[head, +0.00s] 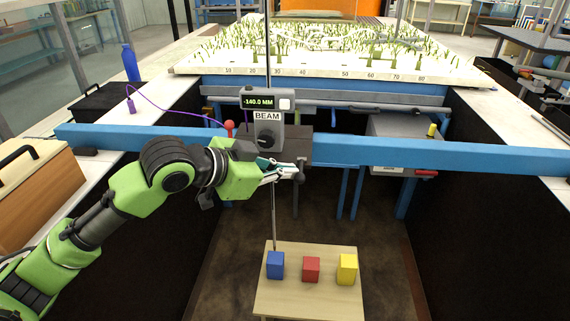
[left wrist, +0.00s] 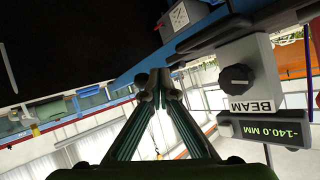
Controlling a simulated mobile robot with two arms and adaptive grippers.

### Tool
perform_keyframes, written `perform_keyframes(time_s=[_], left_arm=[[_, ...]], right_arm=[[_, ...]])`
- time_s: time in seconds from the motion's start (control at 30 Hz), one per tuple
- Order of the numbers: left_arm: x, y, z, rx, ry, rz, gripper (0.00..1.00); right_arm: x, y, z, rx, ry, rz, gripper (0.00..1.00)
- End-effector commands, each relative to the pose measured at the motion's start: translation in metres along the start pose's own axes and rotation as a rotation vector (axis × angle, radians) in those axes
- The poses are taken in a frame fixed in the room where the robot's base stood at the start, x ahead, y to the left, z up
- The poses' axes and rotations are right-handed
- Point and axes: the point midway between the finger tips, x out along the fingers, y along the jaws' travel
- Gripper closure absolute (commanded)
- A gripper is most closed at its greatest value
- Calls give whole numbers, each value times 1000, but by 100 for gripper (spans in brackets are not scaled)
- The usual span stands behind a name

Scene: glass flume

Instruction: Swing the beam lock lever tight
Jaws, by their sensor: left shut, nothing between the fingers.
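The grey BEAM box (head: 268,136) with a black round knob sits at the blue beam (head: 420,154); its display above reads -140.0 MM. The box also shows in the left wrist view (left wrist: 252,72). A red ball knob (head: 229,125), which looks like the end of the lock lever, stands just left of the box; its stem is mostly hidden behind my arm. My left gripper (head: 298,171) is shut and empty, in front of and below the box, pointing right. In the left wrist view the closed fingertips (left wrist: 155,78) meet near the beam's edge. My right gripper is not in view.
A thin vertical rod (head: 273,215) hangs below the box towards a small wooden table (head: 310,300) with blue, red and yellow blocks. A grey box (head: 400,150) stands behind the beam at right. A purple cable (head: 170,106) runs at left. Dark flume walls bound both sides.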

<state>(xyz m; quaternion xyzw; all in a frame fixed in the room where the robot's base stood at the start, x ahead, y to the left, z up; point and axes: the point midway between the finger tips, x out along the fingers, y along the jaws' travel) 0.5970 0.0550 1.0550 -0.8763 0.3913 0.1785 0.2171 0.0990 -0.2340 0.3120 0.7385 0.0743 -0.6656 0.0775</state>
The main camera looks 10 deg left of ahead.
Motion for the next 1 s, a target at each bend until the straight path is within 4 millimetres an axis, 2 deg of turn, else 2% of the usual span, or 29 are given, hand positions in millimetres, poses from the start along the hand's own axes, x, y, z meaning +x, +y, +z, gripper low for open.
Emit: perform_keyframes(time_s=[0.1, 0.43, 1.0], left_arm=[[2, 4, 8, 43, 41, -35, 100], [5, 6, 14, 47, 45, -39, 100], [7, 8, 16, 45, 42, -35, 100]], right_arm=[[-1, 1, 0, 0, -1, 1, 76], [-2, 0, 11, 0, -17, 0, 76], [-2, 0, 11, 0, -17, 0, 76]])
